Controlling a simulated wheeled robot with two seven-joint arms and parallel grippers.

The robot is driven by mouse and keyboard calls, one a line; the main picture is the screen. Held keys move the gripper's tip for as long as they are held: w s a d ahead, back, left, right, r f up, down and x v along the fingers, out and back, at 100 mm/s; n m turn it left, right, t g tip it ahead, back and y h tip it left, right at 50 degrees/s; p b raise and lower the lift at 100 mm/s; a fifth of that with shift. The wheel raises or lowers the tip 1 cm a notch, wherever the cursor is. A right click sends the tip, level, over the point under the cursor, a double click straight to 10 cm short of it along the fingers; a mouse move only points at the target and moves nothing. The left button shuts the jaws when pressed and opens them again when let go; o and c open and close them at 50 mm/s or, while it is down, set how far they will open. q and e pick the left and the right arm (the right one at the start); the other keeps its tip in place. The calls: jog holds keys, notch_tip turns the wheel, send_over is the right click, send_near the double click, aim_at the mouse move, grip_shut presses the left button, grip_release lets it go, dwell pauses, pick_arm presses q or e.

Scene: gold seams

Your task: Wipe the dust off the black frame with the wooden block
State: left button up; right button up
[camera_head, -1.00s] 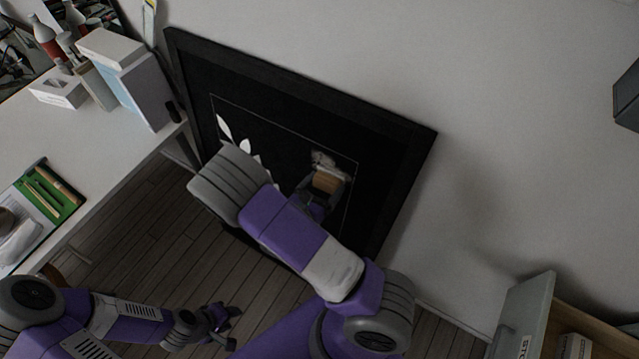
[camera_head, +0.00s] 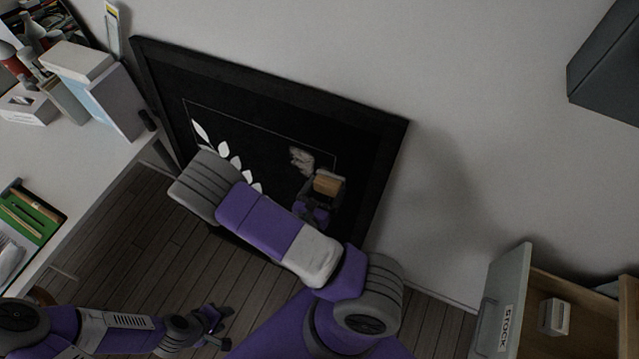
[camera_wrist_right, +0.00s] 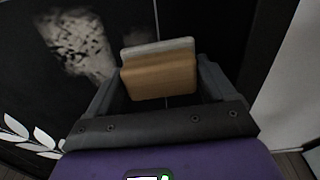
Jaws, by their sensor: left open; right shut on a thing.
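The black frame (camera_head: 270,88) leans against the wall, with white leaves and a thin line drawn on its dark panel. A pale dust patch (camera_head: 301,160) lies on the panel; it also shows at upper left in the right wrist view (camera_wrist_right: 80,45). My right gripper (camera_head: 322,192) is shut on the wooden block (camera_wrist_right: 160,76), which has a pale pad on its far side. The block is in front of the panel, to the lower right of the dust; whether the pad touches the panel I cannot tell. My left gripper (camera_head: 222,327) is open and empty, low over the floor.
A white desk (camera_head: 85,150) at left holds boxes, a bin-like white box and a green tray (camera_head: 32,215). An open drawer marked STOCK (camera_head: 505,315) stands at lower right. A dark box (camera_head: 608,65) is on the wall at upper right. Wooden floor is clear below the frame.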

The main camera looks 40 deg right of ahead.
jog(key=shift+s+d, duration=0.15)
jog(key=shift+s, duration=0.1)
jog(key=shift+r, duration=0.2)
